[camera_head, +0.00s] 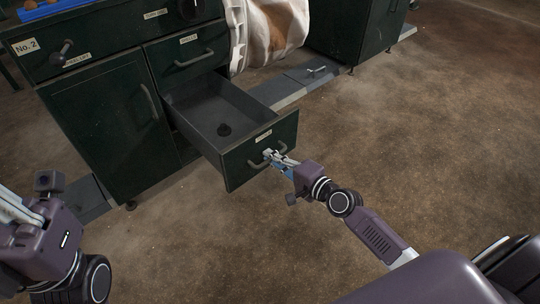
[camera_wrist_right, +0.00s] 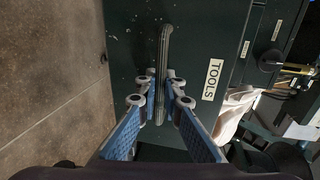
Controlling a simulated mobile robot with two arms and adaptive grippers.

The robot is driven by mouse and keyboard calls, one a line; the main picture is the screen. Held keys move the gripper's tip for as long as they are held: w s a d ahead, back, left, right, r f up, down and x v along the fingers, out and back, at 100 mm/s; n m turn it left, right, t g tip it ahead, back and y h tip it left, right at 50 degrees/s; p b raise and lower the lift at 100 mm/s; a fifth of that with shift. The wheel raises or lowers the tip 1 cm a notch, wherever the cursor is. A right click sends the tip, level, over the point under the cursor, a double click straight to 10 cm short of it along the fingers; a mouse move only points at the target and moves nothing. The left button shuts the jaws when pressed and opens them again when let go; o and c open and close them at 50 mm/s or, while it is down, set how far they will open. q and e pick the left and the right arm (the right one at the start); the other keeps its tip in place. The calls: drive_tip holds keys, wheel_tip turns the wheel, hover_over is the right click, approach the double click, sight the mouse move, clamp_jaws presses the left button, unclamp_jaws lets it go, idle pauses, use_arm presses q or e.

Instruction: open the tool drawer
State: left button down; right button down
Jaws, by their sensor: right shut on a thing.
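The tool drawer (camera_head: 258,150) is dark green and stands pulled out from the cabinet, its inside showing. My right gripper (camera_head: 272,156) is at the drawer front, shut on the grey bar handle (camera_head: 258,164). In the right wrist view the handle (camera_wrist_right: 165,45) runs between the blue fingers of the gripper (camera_wrist_right: 163,90), beside a label (camera_wrist_right: 212,79) reading TOOLS. My left arm shows at the lower left of the head view; its fingertips are not clearly visible.
The dark green cabinet (camera_head: 105,125) has a closed door at left and a closed drawer (camera_head: 187,56) above the open one. A stained whitish bag (camera_head: 268,35) hangs beside it. A second dark cabinet (camera_head: 350,28) stands behind right. The brown floor (camera_head: 420,130) at right is clear.

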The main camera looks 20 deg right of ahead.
idle(0.3)
drive_tip(key=c, duration=2.3)
unclamp_jaws()
drive_tip(key=shift+c, duration=0.2)
drive_tip(key=v, duration=1.2)
